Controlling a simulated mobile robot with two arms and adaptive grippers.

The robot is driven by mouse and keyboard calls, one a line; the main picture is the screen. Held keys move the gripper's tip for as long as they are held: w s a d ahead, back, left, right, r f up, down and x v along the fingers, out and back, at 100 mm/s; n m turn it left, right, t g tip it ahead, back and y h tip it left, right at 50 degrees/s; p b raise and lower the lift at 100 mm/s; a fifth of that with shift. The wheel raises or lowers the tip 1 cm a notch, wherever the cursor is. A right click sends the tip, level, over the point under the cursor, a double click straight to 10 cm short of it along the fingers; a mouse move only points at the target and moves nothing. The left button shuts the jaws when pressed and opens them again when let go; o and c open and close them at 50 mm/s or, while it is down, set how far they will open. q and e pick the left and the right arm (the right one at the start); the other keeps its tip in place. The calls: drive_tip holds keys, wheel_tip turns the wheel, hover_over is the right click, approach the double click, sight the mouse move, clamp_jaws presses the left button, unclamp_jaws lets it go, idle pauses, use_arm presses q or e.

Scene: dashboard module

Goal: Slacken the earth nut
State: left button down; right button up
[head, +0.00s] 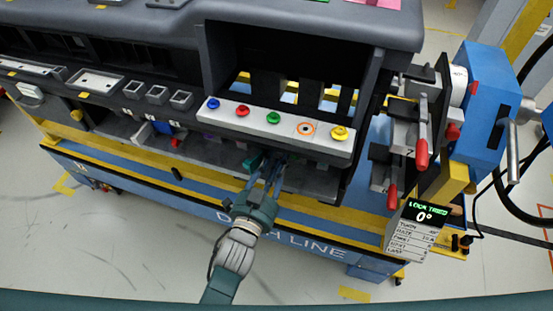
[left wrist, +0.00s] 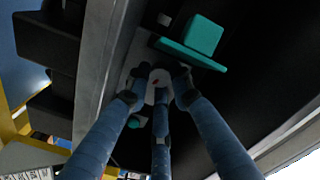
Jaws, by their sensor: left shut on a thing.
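My left gripper (head: 268,168) reaches up under the front edge of the dashboard module, below the strip of coloured knobs. A teal block with a flat flange (left wrist: 204,36) is just beside the fingers. My right gripper is in neither view.
A white strip (head: 275,125) with several coloured knobs overhangs my gripper. Red-handled clamps (head: 421,155) and a blue machine housing (head: 480,105) stand at the right. The floor in front is clear.

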use_arm(q)
drive_tip(key=shift+f, duration=0.1)
drive_tip(key=c, duration=1.5)
unclamp_jaws()
drive_tip(key=shift+v, duration=4.05)
drive_tip(key=s+a+f+n+g+y, duration=0.1)
drive_tip(key=s+a+f+g, duration=0.2)
drive_tip(key=f, duration=0.8)
drive_tip(key=s+a+f+n+g+y, duration=0.15)
drive_tip(key=s+f, duration=0.25)
drive_tip(key=f, duration=0.8)
drive_tip(key=s+a+f+n+g, duration=0.1)
drive_tip(key=s+a+f+g, duration=0.2)
drive_tip(key=f, duration=0.8)
drive_tip(key=s+a+f+n+g+y, duration=0.1)
drive_tip(key=s+a+f, duration=0.3)
drive_tip(key=s, duration=0.5)
drive_tip(key=s+a+f+n+g+y, duration=0.1)
drive_tip(key=s+a+f+g, duration=0.3)
drive_tip(key=s+f, duration=0.4)
drive_tip(key=s+a+f+n+g+y, duration=0.1)
drive_tip(key=s+a+f+n+g, duration=0.2)
drive_tip(key=s, duration=0.7)
drive_tip(key=shift+a+f, duration=1.2)
drive_tip(key=shift+f, duration=0.25)
